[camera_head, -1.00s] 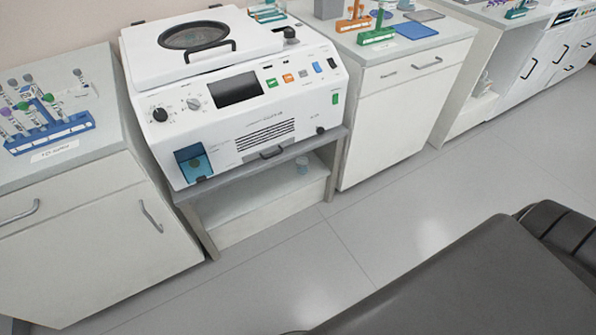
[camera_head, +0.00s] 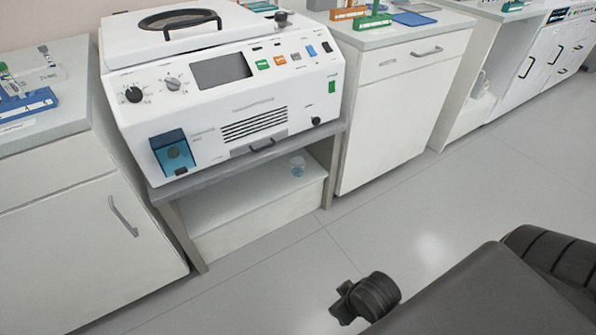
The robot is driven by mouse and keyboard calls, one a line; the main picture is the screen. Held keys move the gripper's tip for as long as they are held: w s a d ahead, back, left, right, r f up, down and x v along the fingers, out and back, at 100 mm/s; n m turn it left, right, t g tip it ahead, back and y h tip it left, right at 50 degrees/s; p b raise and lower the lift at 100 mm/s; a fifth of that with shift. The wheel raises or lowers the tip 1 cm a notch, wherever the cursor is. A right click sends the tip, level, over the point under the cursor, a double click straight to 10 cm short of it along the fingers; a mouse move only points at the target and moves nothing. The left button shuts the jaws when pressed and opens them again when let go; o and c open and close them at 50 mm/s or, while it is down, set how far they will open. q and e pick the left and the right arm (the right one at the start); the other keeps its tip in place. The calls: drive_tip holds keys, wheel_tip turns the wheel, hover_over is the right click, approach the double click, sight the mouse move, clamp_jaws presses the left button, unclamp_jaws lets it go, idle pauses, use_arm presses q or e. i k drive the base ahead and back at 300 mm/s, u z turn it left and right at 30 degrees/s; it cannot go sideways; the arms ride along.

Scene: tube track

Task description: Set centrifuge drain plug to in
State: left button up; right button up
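The white centrifuge (camera_head: 225,125) stands on a grey stand in the upper left, its lid with the round window (camera_head: 180,20) down. Its front has a dark screen, dials, coloured buttons, a blue see-through compartment (camera_head: 174,153) and a handle. A small black round knob (camera_head: 316,122) sits low at the right of the front. A black fitting (camera_head: 281,18) stands on top at the back right. I cannot tell for sure which of these is the drain plug, or whether it is in. Neither gripper can be made out; only dark parts of my own body show at the lower right.
Cabinets flank the stand, the left one (camera_head: 75,230) with a blue tube rack (camera_head: 28,107). The floor (camera_head: 270,270) in front is clear.

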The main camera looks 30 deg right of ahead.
sight(315, 120)
drive_tip(key=u, duration=2)
drive_tip(key=k, duration=0.95)
drive_tip(key=z, duration=1.9)
